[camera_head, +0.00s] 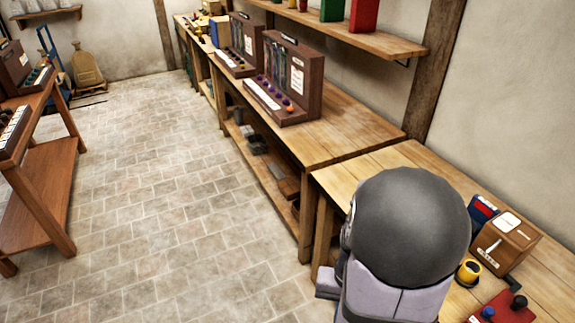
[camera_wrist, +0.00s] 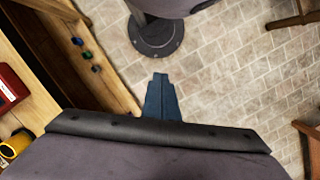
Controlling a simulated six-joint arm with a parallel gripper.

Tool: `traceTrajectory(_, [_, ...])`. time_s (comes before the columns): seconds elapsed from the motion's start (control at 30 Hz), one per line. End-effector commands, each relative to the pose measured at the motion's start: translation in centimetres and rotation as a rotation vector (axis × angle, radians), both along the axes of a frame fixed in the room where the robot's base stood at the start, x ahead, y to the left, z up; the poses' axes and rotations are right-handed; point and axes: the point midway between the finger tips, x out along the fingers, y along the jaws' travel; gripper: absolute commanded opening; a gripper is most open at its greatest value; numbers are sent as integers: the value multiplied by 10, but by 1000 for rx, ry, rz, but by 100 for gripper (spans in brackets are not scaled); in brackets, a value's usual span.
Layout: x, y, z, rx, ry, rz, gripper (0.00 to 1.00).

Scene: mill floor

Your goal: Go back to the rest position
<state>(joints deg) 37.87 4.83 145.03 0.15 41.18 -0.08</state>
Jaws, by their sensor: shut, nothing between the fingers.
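My gripper (camera_wrist: 161,80) shows in the wrist view as a narrow dark blue tapered shape. Its fingers are together and hold nothing. It hangs over the stone-tiled floor (camera_wrist: 210,75), beside the front edge of a wooden bench, and touches nothing that I can see. In the head view my arm's dark rounded joint and pale links fill the lower right in front of the near bench (camera_head: 385,160). The gripper cannot be made out clearly there.
Brown panels (camera_head: 290,80) stand on the bench beyond. A wooden stand (camera_head: 45,190) is at left. The floor between is clear.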

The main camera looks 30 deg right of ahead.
Motion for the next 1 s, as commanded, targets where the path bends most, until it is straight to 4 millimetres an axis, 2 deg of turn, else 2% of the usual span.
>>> traceTrajectory(0.03, [10,14,6,-15,-20,88,0])
traceTrajectory(0.3, [55,73,33,-70,-144,450,0])
traceTrajectory(0.5, [66,107,41,-71,-184,610,0])
traceTrajectory(0.7, [66,119,41,-66,-186,663,0])
traceTrajectory(1.0, [66,119,41,-67,-185,664,0])
